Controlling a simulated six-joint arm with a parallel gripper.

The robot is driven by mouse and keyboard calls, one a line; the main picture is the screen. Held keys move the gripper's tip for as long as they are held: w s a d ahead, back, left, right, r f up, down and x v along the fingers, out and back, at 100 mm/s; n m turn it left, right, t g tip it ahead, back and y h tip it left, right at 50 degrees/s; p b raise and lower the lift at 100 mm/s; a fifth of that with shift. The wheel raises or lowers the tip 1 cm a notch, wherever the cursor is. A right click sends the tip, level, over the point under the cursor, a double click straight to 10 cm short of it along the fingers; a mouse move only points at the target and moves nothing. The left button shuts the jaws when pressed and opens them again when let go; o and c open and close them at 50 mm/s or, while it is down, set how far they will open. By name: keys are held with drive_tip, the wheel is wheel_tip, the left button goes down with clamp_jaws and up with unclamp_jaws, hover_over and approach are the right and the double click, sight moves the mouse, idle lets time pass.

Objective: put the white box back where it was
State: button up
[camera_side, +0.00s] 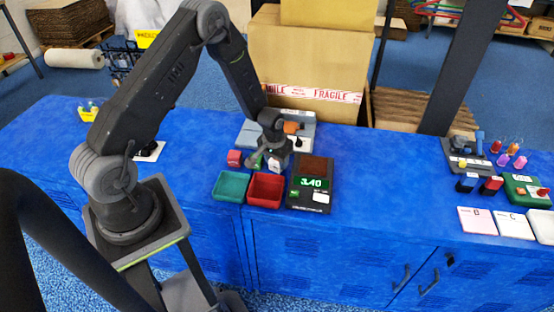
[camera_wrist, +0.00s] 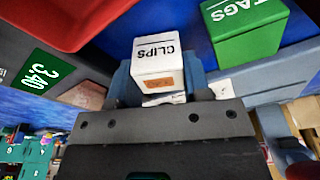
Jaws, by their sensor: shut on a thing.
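The white box (camera_wrist: 158,52), labelled CLIPS, is between the fingers of my gripper (camera_wrist: 160,80) in the wrist view. The gripper is shut on it. In the side view my gripper (camera_side: 272,158) points down behind the red tray (camera_side: 265,203), left of the scale (camera_side: 309,201). The white box shows there only as a small pale patch (camera_side: 273,165), mostly hidden by the gripper. I cannot tell whether it touches the table. A green box (camera_wrist: 247,28), labelled TAGS, stands close beside it and is partly hidden in the side view (camera_side: 256,161).
A red box (camera_side: 235,158) stands left of my gripper. A teal tray (camera_side: 229,187) sits beside the red tray. The scale display (camera_side: 311,183) reads 3.40. A grey machine (camera_side: 302,128) and a large carton (camera_side: 310,60) are behind.

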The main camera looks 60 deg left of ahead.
drive_tip(key=shift+f, duration=0.15)
drive_tip(key=o, duration=0.7)
drive_tip(key=shift+o, duration=0.2)
wheel_tip(320, 180, up, 12)
drive_tip(key=s, duration=0.2)
wheel_tip(320, 180, up, 16)
drive_tip(key=m+t, duration=0.2)
hover_over(274, 162)
drive_tip(key=s+d, duration=0.6)
drive_tip(key=d, duration=0.1)
drive_tip(key=s+d+r+m+t, duration=0.1)
drive_tip(key=s+d+r, duration=0.2)
drive_tip(key=s, duration=0.4)
drive_tip(key=s+d+r+m+t, duration=0.1)
drive_tip(key=s+d+r, duration=0.2)
drive_tip(key=s+r, duration=0.2)
drive_tip(key=s, duration=0.2)
drive_tip(key=shift+s+d+h, duration=0.35)
drive_tip(key=shift+s+h, duration=0.05)
drive_tip(key=shift+r, duration=0.1)
